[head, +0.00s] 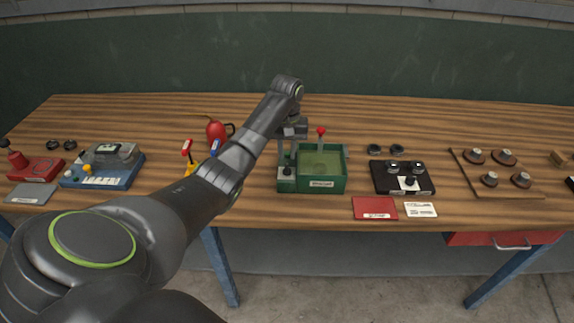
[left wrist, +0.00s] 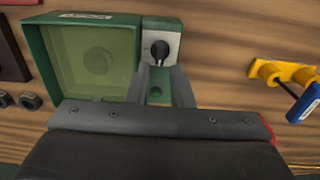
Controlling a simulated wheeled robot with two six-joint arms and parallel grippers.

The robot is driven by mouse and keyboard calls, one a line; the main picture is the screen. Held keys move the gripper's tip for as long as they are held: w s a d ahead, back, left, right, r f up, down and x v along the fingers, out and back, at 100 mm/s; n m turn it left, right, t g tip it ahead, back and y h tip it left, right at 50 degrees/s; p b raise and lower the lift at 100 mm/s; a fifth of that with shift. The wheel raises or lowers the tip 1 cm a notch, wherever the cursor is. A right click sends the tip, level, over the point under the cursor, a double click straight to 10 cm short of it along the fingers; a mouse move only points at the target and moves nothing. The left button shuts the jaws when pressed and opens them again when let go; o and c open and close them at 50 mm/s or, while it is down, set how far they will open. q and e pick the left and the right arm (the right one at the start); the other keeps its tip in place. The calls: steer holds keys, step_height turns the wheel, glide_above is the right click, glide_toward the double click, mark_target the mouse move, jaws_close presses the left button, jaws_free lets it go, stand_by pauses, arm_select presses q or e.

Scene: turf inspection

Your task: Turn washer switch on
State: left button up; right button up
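The washer is a green open-topped box (head: 331,183) with a label on its front, at the middle of the bench in the head view. It also shows in the left wrist view (left wrist: 120,98). Its switch is a small black knob (left wrist: 160,50) on a light grey plate, on a green block at the box's left side in the head view (head: 287,171). My left gripper (head: 287,156) is just above and behind the switch, its fingers pointing down. In the left wrist view the two fingers (left wrist: 162,72) stand apart with nothing between them, near the knob. I cannot tell whether they touch it. My right gripper is out of view.
A red-topped lever (head: 321,132) stands behind the box. Right are a black panel (head: 402,180) and a red card (head: 374,207).

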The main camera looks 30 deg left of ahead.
mark_target(287, 166)
arm_select(q)
step_height(287, 166, down, 5)
steer(key=shift+r, duration=0.1)
stand_by(0.3)
jaws_close()
